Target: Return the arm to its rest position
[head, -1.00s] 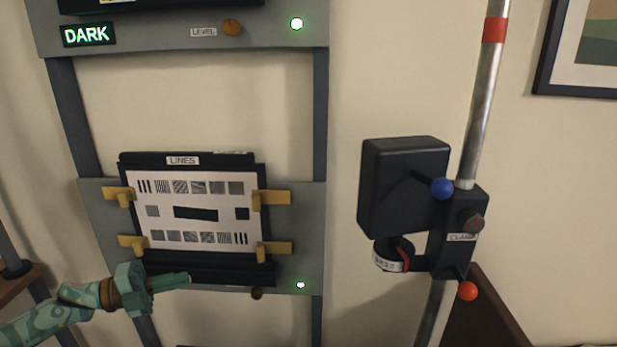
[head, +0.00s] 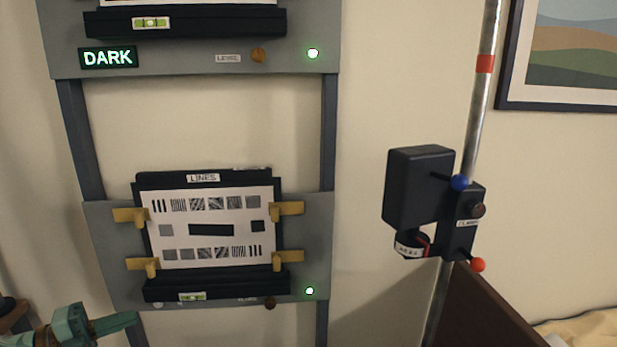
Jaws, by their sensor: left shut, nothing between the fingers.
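My left gripper (head: 124,320) is at the lower left of the head view, green and shut, with nothing between its fingers. It is below and left of the LINES chart board (head: 212,243), apart from it. Most of the left arm is outside the picture. My right gripper is not in view.
The chart sits in yellow clips (head: 288,208) on a grey rack panel (head: 318,230). An upper panel (head: 190,62) shows a DARK display (head: 108,57). A black box-shaped device (head: 418,187) is clamped on a metal pole (head: 477,110) at right. A framed picture (head: 565,55) hangs upper right.

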